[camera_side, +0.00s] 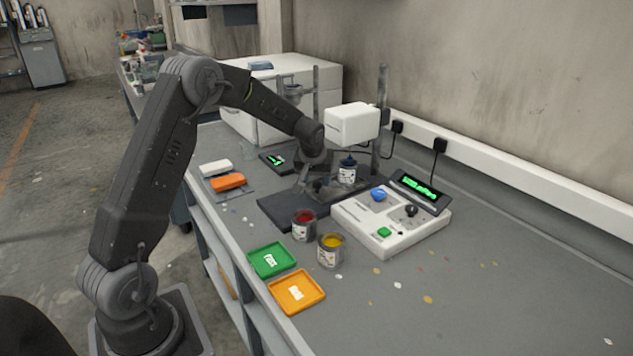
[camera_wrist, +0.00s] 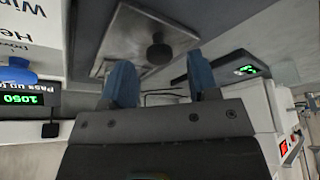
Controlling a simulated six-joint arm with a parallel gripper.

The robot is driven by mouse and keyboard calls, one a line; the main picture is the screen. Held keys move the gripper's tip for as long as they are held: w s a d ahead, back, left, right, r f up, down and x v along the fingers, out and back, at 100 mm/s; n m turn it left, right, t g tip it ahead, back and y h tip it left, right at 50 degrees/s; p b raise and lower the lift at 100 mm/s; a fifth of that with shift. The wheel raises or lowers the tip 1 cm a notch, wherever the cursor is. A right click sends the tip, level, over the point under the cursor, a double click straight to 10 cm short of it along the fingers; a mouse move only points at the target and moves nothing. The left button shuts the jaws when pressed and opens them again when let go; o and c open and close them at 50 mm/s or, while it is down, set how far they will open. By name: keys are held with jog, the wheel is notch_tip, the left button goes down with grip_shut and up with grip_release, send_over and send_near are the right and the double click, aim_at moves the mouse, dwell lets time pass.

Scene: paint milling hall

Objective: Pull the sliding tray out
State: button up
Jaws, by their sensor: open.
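The sliding tray (camera_wrist: 128,38) shows in the wrist view as a grey metal plate with a dark round knob (camera_wrist: 158,52) on it. My gripper (camera_wrist: 160,82) is open, its two blue fingertips apart. The knob appears beyond the fingertips and between them in the picture; I see no contact. In the side view my gripper (camera_side: 316,186) is low over the dark machine base (camera_side: 285,210), below the white machine head (camera_side: 352,123). A can with blue paint (camera_side: 347,171) stands just right of it. The arm and gripper hide most of the tray there.
A white control box (camera_side: 378,238) with buttons and a lit display (camera_side: 419,190) stands at the right. Red (camera_side: 303,226) and yellow (camera_side: 330,252) paint cans stand in front. Green (camera_side: 271,260) and orange (camera_side: 296,292) trays lie near the front edge.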

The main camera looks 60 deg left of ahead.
jog(key=shift+x, duration=0.85)
jog(key=shift+c, duration=0.2)
grip_shut()
